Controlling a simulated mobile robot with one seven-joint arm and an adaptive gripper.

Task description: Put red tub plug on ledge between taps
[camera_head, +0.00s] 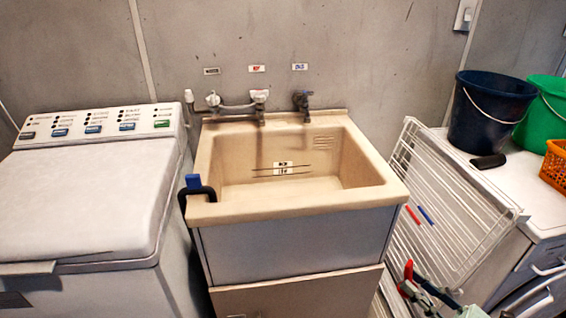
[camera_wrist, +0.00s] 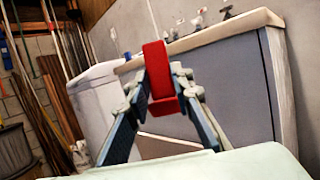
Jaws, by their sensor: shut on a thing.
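The red tub plug (camera_wrist: 158,72) is held between the fingers of my gripper (camera_wrist: 163,92) in the wrist view. It looks like a bent red piece standing upright. In the head view my gripper (camera_head: 420,284) is at the lower right, in front of the white rack and right of the tub cabinet, with the red plug (camera_head: 408,270) at its tip. The beige tub's back ledge (camera_head: 283,117) runs below the wall, between the left pair of taps (camera_head: 237,104) and the single dark tap (camera_head: 302,103). My gripper is well below and in front of that ledge.
A washing machine (camera_head: 80,200) stands left of the tub (camera_head: 300,208). A black hose with a blue clip (camera_head: 193,182) hooks over the tub's left rim. A white wire rack (camera_head: 445,215) leans at right, beside a white machine carrying a dark bucket (camera_head: 487,115).

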